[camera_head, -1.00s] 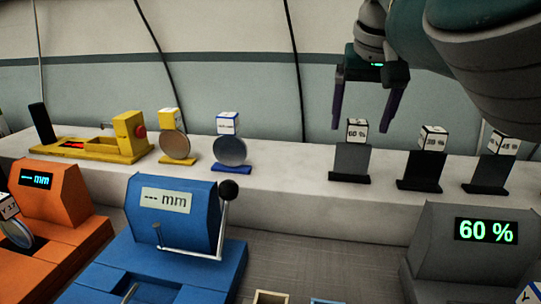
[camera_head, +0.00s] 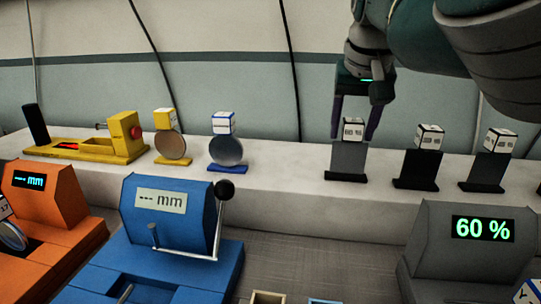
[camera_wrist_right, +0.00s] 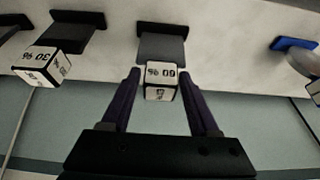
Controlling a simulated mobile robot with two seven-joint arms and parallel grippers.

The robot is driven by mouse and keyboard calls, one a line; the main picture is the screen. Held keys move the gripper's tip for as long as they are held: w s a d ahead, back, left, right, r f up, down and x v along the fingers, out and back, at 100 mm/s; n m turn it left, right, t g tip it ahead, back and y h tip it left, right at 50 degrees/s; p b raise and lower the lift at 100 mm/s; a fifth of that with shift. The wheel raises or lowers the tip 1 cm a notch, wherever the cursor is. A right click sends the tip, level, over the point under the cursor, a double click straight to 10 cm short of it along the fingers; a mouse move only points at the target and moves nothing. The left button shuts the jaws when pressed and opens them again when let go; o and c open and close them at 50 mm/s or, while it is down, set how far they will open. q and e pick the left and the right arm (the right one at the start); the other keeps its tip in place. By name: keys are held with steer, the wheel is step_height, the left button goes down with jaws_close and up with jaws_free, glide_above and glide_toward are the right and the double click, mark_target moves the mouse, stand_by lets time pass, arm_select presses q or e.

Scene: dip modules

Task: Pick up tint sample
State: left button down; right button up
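The tint samples stand in a row on the white shelf (camera_head: 285,190), each a dark plate with a white marked cube on top. The leftmost, a grey sample (camera_head: 348,158), has a cube reading 60 % in the right wrist view (camera_wrist_right: 160,82). My right gripper (camera_head: 353,134) is open around this cube, one finger on each side, with small gaps visible in the wrist view. A darker sample (camera_head: 419,168) and another dark sample (camera_head: 489,170) stand to its right. My left gripper is not in view.
A grey device (camera_head: 470,260) reading 60 % stands at front right. A blue device (camera_head: 170,225) with a lever and an orange device (camera_head: 45,205) stand at front left. A yellow device (camera_head: 95,150) and two round discs (camera_head: 226,151) are on the shelf.

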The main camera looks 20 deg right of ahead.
steer(key=shift+f, duration=0.15)
jaws_close()
stand_by(0.4)
